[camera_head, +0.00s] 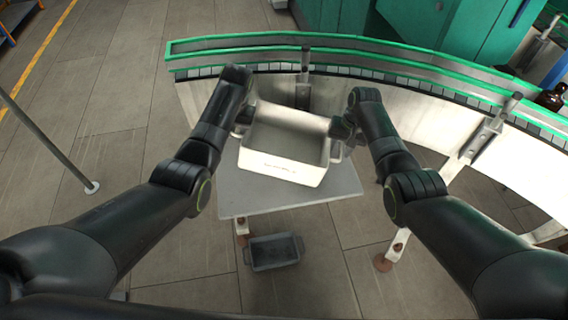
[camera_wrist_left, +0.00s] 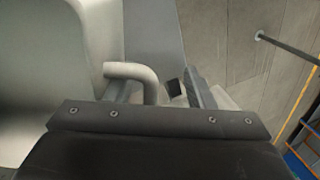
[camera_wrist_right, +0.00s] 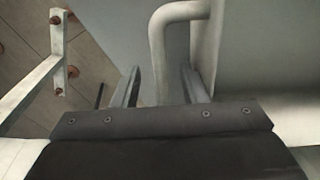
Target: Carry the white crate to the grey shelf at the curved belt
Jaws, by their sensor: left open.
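The white crate (camera_head: 282,170) is upright and looks empty in the head view. It appears to rest on the grey shelf (camera_head: 235,197), which stands against the curved belt (camera_head: 330,62). My left gripper (camera_head: 243,122) is at the crate's left side; in the left wrist view its fingers (camera_wrist_left: 160,92) are apart, with the crate's bent handle (camera_wrist_left: 135,73) reaching between them. My right gripper (camera_head: 338,138) is at the crate's right side; in the right wrist view its fingers (camera_wrist_right: 160,88) stand apart on either side of the other handle (camera_wrist_right: 160,45), with gaps visible.
A dark grey bin (camera_head: 274,253) lies on the floor below the shelf. A thin post (camera_head: 50,145) stands at the left. A brown bottle (camera_head: 551,97) is on the belt at the far right. Green cabinets (camera_head: 440,25) stand behind the belt. The floor at the left is mostly clear.

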